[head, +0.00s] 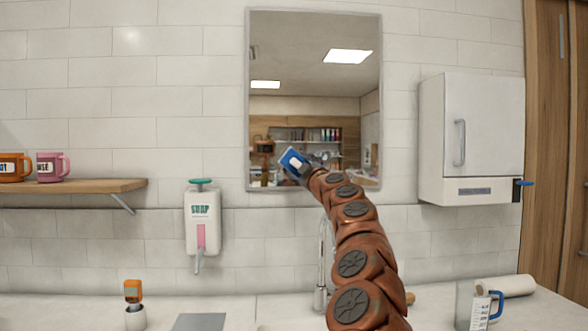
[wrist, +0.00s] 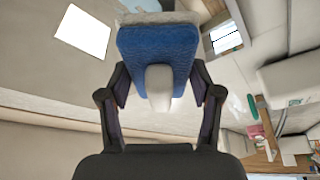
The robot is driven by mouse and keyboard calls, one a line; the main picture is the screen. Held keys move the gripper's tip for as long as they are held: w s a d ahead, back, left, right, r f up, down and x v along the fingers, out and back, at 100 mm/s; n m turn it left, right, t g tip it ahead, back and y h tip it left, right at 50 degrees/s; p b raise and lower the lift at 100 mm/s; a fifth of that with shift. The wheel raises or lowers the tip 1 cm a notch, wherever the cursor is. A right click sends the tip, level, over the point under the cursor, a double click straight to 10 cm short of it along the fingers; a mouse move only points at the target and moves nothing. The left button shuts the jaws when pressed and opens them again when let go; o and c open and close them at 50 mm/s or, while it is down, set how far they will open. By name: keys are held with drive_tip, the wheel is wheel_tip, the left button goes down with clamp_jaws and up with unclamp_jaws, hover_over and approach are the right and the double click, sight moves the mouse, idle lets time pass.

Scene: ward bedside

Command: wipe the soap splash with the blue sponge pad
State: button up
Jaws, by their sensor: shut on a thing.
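The blue sponge pad (head: 289,159) with a white grip is in front of the lower left part of the wall mirror (head: 310,110) in the head view. It also fills the upper middle of the wrist view (wrist: 157,45), blue with a pale layer along its far edge. In the head view my gripper (head: 304,170) is small and partly hidden by my arm. I cannot tell whether the pad touches the mirror. I cannot make out the soap splash in either view.
A soap dispenser (head: 202,222) hangs left of the mirror, with a wooden shelf of mugs (head: 78,186) further left. A white wall cabinet (head: 470,140) is on the right.

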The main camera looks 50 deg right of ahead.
sight(326, 163)
drive_tip(key=shift+w+d+r+p, duration=0.15)
drive_tip(key=shift+w+d+p, duration=0.5)
drive_tip(key=shift+p, duration=0.55)
drive_tip(key=shift+w+d+r+p, duration=0.1)
drive_tip(key=shift+w+d+p, duration=0.3)
drive_tip(key=shift+w+p, duration=0.6)
drive_tip(key=w+d+p, duration=0.1)
drive_tip(key=p, duration=0.2)
drive_tip(key=shift+f, duration=0.15)
drive_tip(key=shift+w+d+f+p, duration=0.15)
drive_tip(key=shift+d+p, duration=0.2)
drive_tip(key=shift+w+d+p, duration=0.5)
drive_tip(key=shift+w+p, duration=0.1)
drive_tip(key=shift+p, duration=0.25)
drive_tip(key=shift+s+d, duration=1.15)
drive_tip(key=shift+d, duration=0.25)
drive_tip(key=shift+s+d, duration=1.2)
drive_tip(key=shift+d, duration=0.25)
drive_tip(key=shift+s+d, duration=1.15)
drive_tip(key=shift+d, duration=0.25)
drive_tip(key=shift+f, duration=0.1)
